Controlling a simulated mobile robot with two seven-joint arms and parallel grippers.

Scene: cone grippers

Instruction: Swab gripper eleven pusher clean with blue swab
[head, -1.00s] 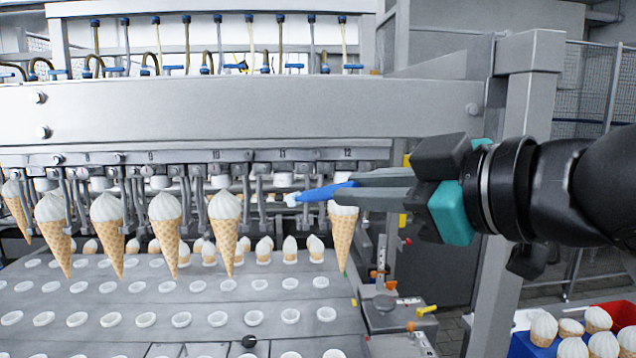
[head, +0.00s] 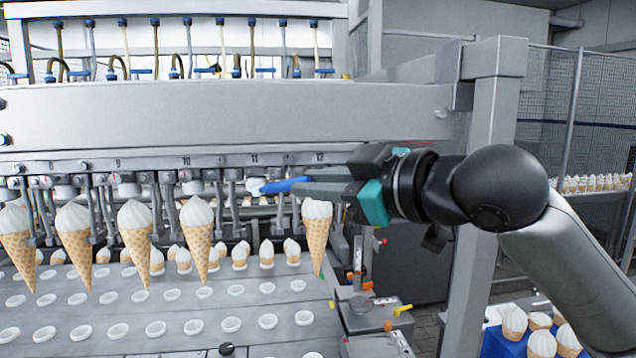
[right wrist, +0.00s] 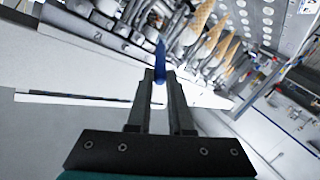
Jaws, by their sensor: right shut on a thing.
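The gripper labelled 11 (head: 254,160) is on the machine's grey row, with no cone hanging in it. My right gripper (head: 306,187) is shut on the blue swab (head: 287,185), which points left. The swab's white tip (head: 255,187) is just below the label 11, at the gripper's pusher area. The pusher is hard to make out, and I cannot tell whether the tip touches it. In the right wrist view the blue swab (right wrist: 160,60) stands out between the fingertips (right wrist: 159,88). My left gripper is not in view.
An ice cream cone (head: 317,238) hangs below my right gripper's fingers, under the label 12. Another cone (head: 196,240) hangs to the left of the swab. A perforated grey conveyor (head: 110,308) lies below. A grey post (head: 487,150) stands behind my right arm.

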